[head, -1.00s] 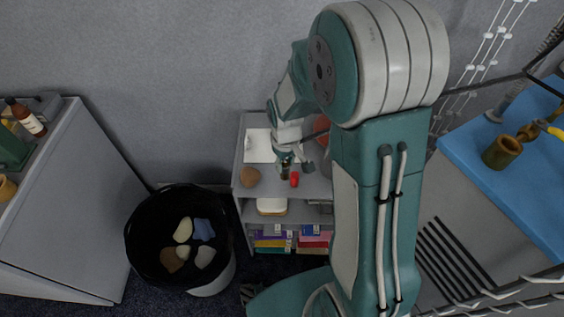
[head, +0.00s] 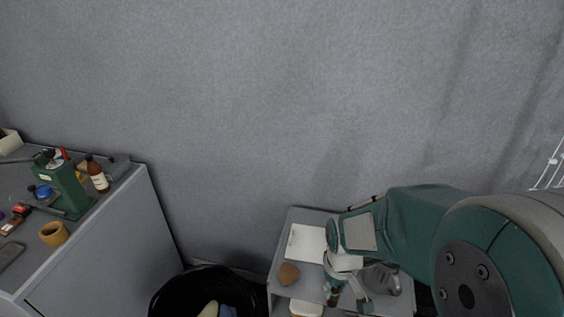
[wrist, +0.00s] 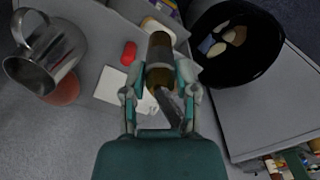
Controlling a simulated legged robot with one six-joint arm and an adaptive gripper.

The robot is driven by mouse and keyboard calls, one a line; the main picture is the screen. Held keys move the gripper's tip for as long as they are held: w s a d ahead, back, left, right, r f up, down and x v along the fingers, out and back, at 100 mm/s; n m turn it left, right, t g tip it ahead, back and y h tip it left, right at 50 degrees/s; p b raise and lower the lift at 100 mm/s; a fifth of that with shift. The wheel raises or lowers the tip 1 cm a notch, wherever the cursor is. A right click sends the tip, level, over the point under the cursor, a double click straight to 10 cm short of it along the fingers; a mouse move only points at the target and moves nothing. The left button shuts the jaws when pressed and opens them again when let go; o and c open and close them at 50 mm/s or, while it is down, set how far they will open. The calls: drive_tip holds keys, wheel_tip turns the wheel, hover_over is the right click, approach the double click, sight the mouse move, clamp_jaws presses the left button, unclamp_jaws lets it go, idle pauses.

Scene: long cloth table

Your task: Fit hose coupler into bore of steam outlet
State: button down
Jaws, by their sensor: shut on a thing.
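My gripper (head: 346,298) is low over the small grey shelf unit in the head view. A tan ring-like cup (head: 54,234) stands on the left grey cabinet.
The shelf unit (head: 291,222) holds white paper (head: 306,243), a brown round thing (head: 289,274), a metal jug (wrist: 45,55) and a red object (wrist: 128,53). A black bin (head: 172,292) stands beside it. The left cabinet (head: 150,215) bears a green block (head: 70,188) and a bottle (head: 97,175).

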drive_tip(key=w+f+m, duration=0.2)
drive_tip(key=w+f, duration=0.2)
drive_tip(key=w, duration=0.5)
drive_tip(key=w+f+m, duration=0.2)
drive_tip(key=w+f, duration=0.3)
drive_tip(key=w, duration=0.5)
wheel_tip(320, 180, up, 7)
wheel_tip(320, 180, down, 7)
drive_tip(key=s+d+r+m, duration=0.1)
drive_tip(key=d+r+m, duration=0.1)
drive_tip(key=d+r, duration=0.45)
drive_tip(key=s+d+r+m, duration=0.1)
drive_tip(key=d+r, duration=0.3)
drive_tip(key=d, duration=0.6)
drive_tip(key=s+d+r+m, duration=0.7)
drive_tip(key=s+d+r, duration=1.1)
drive_tip(key=d+r, duration=0.25)
drive_tip(key=s+r+m, duration=0.2)
drive_tip(key=s+r, duration=0.3)
drive_tip(key=s, duration=0.2)
drive_tip(key=s+d+r+m, duration=0.1)
drive_tip(key=s+r, duration=0.3)
drive_tip(key=s, duration=0.3)
drive_tip(key=shift+r+m, duration=0.35)
drive_tip(key=shift+m, duration=0.05)
